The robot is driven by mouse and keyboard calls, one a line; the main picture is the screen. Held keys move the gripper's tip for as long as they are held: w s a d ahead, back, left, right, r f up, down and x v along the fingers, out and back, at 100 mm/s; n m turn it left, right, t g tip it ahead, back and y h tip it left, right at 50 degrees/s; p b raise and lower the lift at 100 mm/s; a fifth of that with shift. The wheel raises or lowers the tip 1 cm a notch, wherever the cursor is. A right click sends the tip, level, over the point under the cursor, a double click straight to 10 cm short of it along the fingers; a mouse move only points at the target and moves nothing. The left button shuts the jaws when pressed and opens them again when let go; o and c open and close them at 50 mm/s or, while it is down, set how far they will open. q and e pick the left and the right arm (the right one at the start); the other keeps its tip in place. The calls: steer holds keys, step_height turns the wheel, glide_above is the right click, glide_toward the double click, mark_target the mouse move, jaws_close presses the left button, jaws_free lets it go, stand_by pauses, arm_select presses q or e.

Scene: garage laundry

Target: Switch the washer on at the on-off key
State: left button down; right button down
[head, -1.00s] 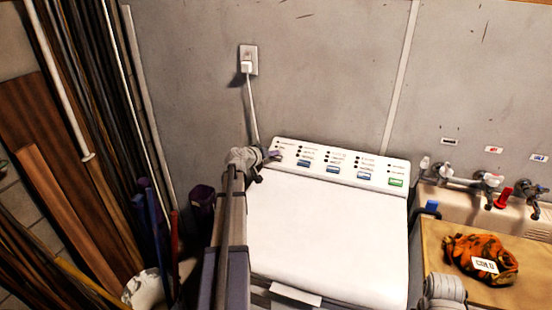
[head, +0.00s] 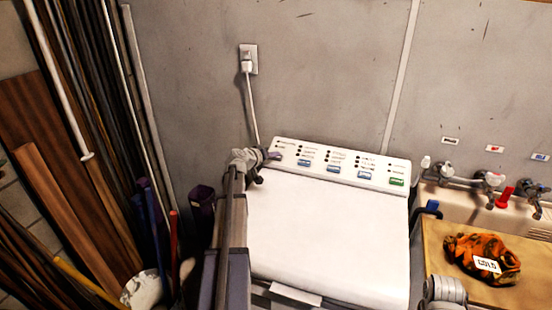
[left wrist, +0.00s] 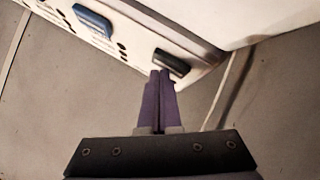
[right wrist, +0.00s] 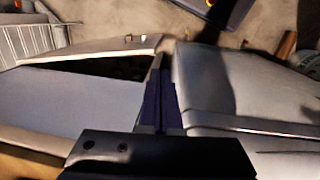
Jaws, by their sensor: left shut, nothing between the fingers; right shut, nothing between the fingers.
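The white washer (head: 330,235) stands against the wall, with a sloped control panel (head: 345,162) along its back. The panel has several blue keys and a green key (head: 397,182) at its right end. My left gripper (head: 274,155) is shut and empty at the panel's left end. In the left wrist view, its closed purple fingertips (left wrist: 160,73) are at the edge of a dark key (left wrist: 172,62); whether they touch it I cannot tell. A blue key (left wrist: 93,20) lies beyond. The labels are too small to read. My right gripper (right wrist: 160,75) is shut and empty, away from the panel.
A sink with taps (head: 490,180) and a wooden board holding an orange patterned cloth (head: 480,258) are to the right. Planks and poles (head: 85,140) lean at the left. A plugged outlet (head: 248,60) is on the wall above. The washer top is clear.

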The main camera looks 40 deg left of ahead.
arm_select(q)
steer(key=shift+w+f+b, duration=0.1)
steer(key=shift+f+b, duration=0.25)
steer(key=shift+b, duration=0.05)
stand_by(0.9)
steer(key=shift+r, duration=0.1)
steer(key=shift+r+p, duration=0.6)
steer(key=shift+p, duration=0.2)
steer(key=shift+s+r, duration=0.15)
steer(key=shift+s, duration=0.1)
steer(key=shift+r, duration=0.1)
steer(key=r+p, duration=0.1)
steer(key=s+r+p, duration=0.1)
steer(key=r+p, duration=0.1)
steer(key=s+r+p, duration=0.1)
steer(key=shift+d+r+p, duration=0.2)
steer(key=shift+d+p, duration=0.15)
steer(key=shift+p, duration=0.05)
steer(key=shift+w, duration=0.1)
